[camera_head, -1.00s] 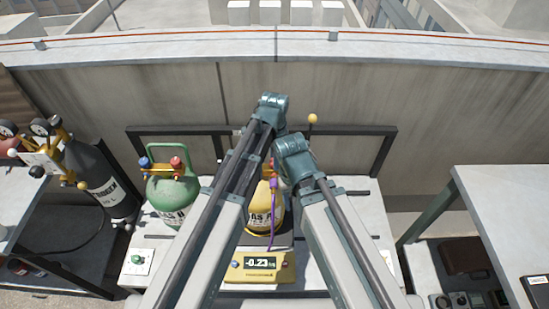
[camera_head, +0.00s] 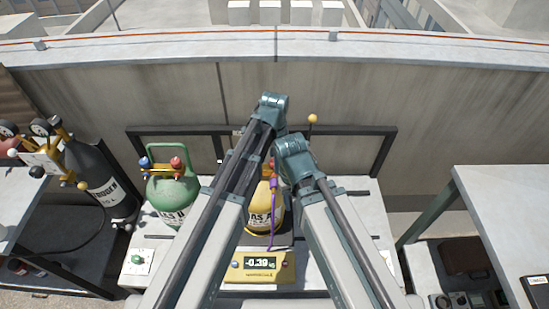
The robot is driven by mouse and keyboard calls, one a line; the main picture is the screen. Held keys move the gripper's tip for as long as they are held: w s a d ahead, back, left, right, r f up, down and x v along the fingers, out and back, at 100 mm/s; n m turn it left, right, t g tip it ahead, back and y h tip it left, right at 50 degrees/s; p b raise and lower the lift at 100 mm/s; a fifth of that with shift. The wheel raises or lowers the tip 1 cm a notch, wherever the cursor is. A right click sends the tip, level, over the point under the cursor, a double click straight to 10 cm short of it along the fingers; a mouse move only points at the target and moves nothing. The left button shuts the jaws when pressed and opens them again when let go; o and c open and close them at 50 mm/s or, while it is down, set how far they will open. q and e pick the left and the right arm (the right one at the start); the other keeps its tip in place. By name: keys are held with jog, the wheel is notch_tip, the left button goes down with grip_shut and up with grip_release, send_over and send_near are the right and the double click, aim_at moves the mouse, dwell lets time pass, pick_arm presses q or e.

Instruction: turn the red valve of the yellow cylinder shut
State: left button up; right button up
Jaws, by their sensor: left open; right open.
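The yellow cylinder (camera_head: 258,213) stands on a yellow scale (camera_head: 283,267) between my two arms in the head view. Its top is largely covered by my arm links, and I cannot make out its red valve clearly. A purple hose (camera_head: 273,205) runs down the cylinder's right side. The scale's display (camera_head: 261,263) reads about -0.39. Both my arms reach up from the bottom, with their teal joints above and beside the cylinder's top. I see no fingers of either gripper; they are hidden behind the arm links.
A green cylinder (camera_head: 172,194) with a red and a blue knob stands just left of my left arm. A dark nitrogen cylinder (camera_head: 100,185) with gauges stands farther left. A white table (camera_head: 500,205) is at the right. A dark rail (camera_head: 350,132) and parapet wall (camera_head: 430,110) lie behind.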

aim_at(272, 162)
pick_arm(q)
notch_tip(272, 162, up, 14)
jog(key=p, duration=1.3)
jog(key=shift+p, duration=0.3)
jog(key=shift+f, duration=0.15)
jog(key=s+a+n, duration=0.5)
jog(key=a+n, duration=0.3)
jog(key=a, duration=0.1)
jog(key=s+a+n, duration=0.5)
jog(key=a+n, duration=0.3)
jog(key=s+d+f+m+b, duration=0.2)
jog(key=s+d, duration=0.1)
jog(key=d, duration=0.2)
jog(key=s+d+f+m+y+b, duration=0.1)
jog(key=s+d+f+m+b, duration=0.1)
jog(key=d, duration=0.4)
jog(key=shift+s, duration=0.4)
